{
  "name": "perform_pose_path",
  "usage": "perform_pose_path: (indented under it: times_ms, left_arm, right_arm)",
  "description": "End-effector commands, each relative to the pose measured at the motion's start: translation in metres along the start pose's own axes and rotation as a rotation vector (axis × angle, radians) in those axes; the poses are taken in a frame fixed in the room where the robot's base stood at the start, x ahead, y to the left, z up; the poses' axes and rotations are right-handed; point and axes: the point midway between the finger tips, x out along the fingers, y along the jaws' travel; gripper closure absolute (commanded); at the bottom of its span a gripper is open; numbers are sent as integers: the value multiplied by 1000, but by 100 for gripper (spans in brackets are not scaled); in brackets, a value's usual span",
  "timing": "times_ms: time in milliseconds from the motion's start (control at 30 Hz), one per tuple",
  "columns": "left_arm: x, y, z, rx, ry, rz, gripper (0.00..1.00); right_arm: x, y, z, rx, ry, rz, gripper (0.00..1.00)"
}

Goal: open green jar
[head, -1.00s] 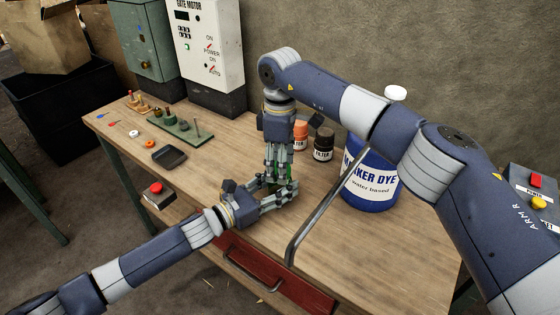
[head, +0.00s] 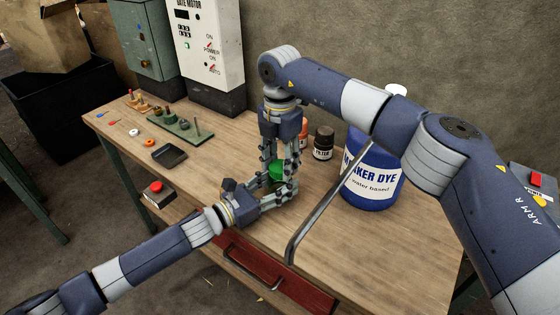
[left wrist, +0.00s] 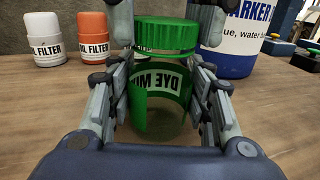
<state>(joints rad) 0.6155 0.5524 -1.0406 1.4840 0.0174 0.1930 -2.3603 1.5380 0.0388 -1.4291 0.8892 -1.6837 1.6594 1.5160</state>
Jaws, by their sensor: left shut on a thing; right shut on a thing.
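The green jar has a ribbed green lid (head: 276,172) and a clear body with a green label, which shows in the left wrist view (left wrist: 158,100). It stands upright near the table's front edge. My left gripper (head: 280,191) is shut around the jar's body from the front left, one finger on each side. My right gripper (head: 279,176) points down from above and is shut on the lid. In the left wrist view the lid (left wrist: 165,36) sits over the jar's clear upper part; I cannot tell whether it is loose. Fingers hide much of the jar in the head view.
A large blue dye container (head: 371,178) stands to the right. A dark bottle (head: 323,143) and an orange one (head: 304,132) stand behind. The tabletop (head: 225,160) between is clear.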

Motion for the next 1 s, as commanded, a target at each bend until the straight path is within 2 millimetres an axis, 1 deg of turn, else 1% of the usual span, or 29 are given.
perform_pose_path:
  times_ms: [100,1000]
  left_arm:
    - [0,-1,0,0,0,-1,100]
    - [0,-1,-1,0,0,-2,100]
  right_arm:
    - [-1,0,1,-215,-3,1,87]
    - [-2,0,1,-1908,-3,-2,87]
